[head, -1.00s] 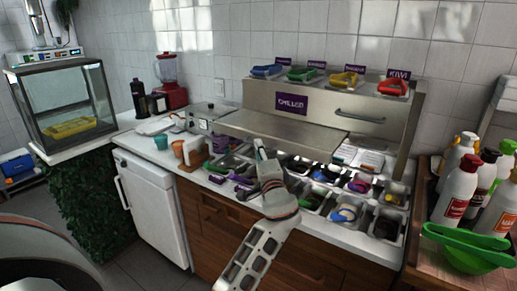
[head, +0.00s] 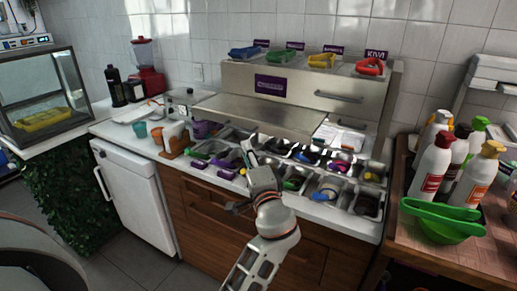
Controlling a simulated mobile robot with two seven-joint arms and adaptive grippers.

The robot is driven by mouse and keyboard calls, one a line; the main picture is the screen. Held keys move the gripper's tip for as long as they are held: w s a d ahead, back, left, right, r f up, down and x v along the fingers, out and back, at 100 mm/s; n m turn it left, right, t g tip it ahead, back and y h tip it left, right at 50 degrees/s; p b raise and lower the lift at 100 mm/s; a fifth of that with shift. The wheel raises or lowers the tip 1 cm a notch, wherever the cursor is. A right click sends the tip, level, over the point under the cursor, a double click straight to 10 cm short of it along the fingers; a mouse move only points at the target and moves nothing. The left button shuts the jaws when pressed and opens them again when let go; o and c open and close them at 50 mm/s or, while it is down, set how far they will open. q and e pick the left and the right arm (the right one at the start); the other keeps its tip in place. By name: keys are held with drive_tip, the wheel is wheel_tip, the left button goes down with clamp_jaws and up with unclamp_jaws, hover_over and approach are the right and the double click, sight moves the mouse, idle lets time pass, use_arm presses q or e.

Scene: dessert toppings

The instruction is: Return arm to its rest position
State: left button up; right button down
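My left arm rises from the bottom centre of the head view. Its gripper (head: 247,152) is over the front of the topping bins (head: 290,184), near the counter's front edge. The fingers are small and partly overlap the bins behind, so I cannot tell whether they are open or shut. I see nothing clearly held. My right gripper is not in view.
A steel chilled station (head: 310,90) with coloured scoops on top stands behind the bins. Bottles (head: 431,168) and a green bowl (head: 441,229) stand on a wooden table at right. A glass case (head: 45,95) is at left. Floor shows at lower left.

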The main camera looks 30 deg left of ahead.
use_arm(q)
drive_tip(key=s+d+f+m+h, duration=0.1)
drive_tip(key=s+d+f+h, duration=0.15)
drive_tip(key=f, duration=0.55)
drive_tip(key=s+d+f+h, duration=0.1)
drive_tip(key=f+h, duration=0.2)
drive_tip(key=f, duration=0.4)
drive_tip(key=s+d+f+m+h, duration=0.1)
drive_tip(key=s+d+f+h, duration=0.15)
drive_tip(key=f, duration=0.55)
drive_tip(key=s+d+f+n+g+h, duration=0.1)
drive_tip(key=s+d+f+h, duration=0.3)
drive_tip(key=s+f, duration=0.4)
drive_tip(key=s+d+f+n+g+h, duration=0.2)
drive_tip(key=s+d+f+n+h, duration=0.2)
drive_tip(key=s+f, duration=0.3)
drive_tip(key=s, duration=0.5)
drive_tip(key=shift+s+f, duration=0.3)
drive_tip(key=shift+f, duration=0.05)
drive_tip(key=shift+a, duration=0.1)
